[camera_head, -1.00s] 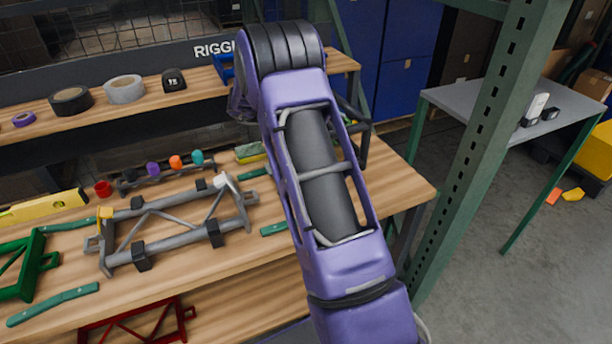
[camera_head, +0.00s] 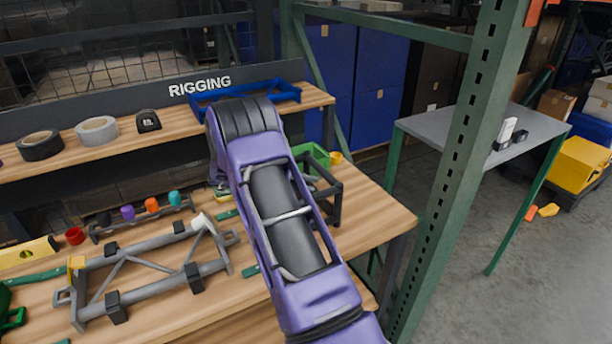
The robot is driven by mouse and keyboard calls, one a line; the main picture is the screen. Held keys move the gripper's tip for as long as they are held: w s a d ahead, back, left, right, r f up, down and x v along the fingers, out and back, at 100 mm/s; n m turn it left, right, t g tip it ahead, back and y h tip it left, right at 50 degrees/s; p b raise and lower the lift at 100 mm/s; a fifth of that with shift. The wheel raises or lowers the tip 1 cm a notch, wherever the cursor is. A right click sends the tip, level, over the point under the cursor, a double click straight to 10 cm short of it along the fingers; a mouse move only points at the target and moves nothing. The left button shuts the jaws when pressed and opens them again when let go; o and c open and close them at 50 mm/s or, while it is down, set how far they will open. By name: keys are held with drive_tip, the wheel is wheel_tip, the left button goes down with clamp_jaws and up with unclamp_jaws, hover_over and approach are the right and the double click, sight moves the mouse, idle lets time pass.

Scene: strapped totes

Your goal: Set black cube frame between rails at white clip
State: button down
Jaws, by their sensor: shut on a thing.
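The black cube frame (camera_head: 336,200), an open frame of dark bars, shows above the right part of the wooden bench, partly covered by my purple arm. Whether it touches the bench is unclear. A grey frame with two rails (camera_head: 150,287) and black blocks lies on the bench at left. The white clip (camera_head: 203,222) sits at the right end of its far rail, and a yellow clip (camera_head: 76,263) at the left end. My gripper is hidden behind my arm, so its hold on the cube frame cannot be seen.
A rack with purple, orange and teal knobs (camera_head: 150,207) lies behind the rails. Green-handled tools, a red cup (camera_head: 75,236) and a yellow level (camera_head: 28,252) lie around. A green bin (camera_head: 312,157) is behind the cube frame. A green upright post (camera_head: 465,150) stands right of the bench.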

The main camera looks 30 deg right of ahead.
drive_tip(key=shift+f, duration=0.4)
drive_tip(key=c, duration=0.6)
unclamp_jaws()
drive_tip(key=shift+f, duration=0.1)
drive_tip(key=shift+c, duration=0.2)
drive_tip(key=v, duration=1.2)
